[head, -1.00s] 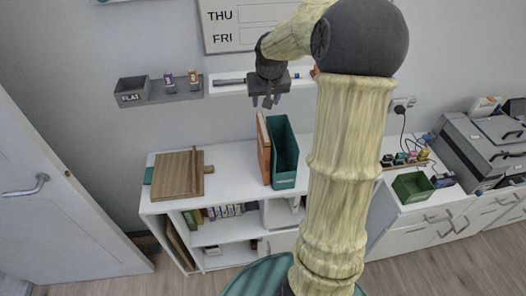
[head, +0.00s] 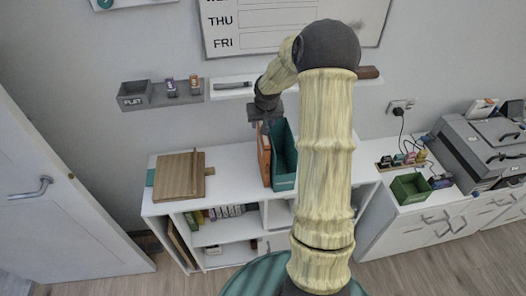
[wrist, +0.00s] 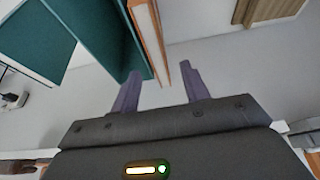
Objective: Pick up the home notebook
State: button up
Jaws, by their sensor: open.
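An upright orange notebook (head: 264,165) stands on the white shelf desk, right beside a teal file holder (head: 285,172). No label is readable, so I cannot confirm it is the home notebook. My gripper (head: 265,124) is over the top of the notebook in the head view, its fingertips hard to make out. In the wrist view my gripper (wrist: 160,84) is open, with its two dark fingers apart. The orange notebook (wrist: 150,35) shows edge-on in line with the gap between them. The teal holder (wrist: 115,40) is close to the left finger. Contact cannot be told.
A wooden board or box (head: 178,178) lies on the left of the desk top (head: 228,158). A grey wall shelf (head: 160,99) and a white one (head: 228,92) hang behind. A green bin (head: 410,187) and a printer (head: 482,142) stand at right.

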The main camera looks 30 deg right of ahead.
dwell(0.3)
jog(key=p+x, duration=0.2)
jog(key=x, duration=0.3)
jog(key=shift+d, duration=0.15)
jog(key=shift+f, duration=0.15)
jog(key=shift+f, duration=0.25)
dwell(0.6)
jog(key=shift+c, duration=0.4)
grip_shut()
dwell(1.2)
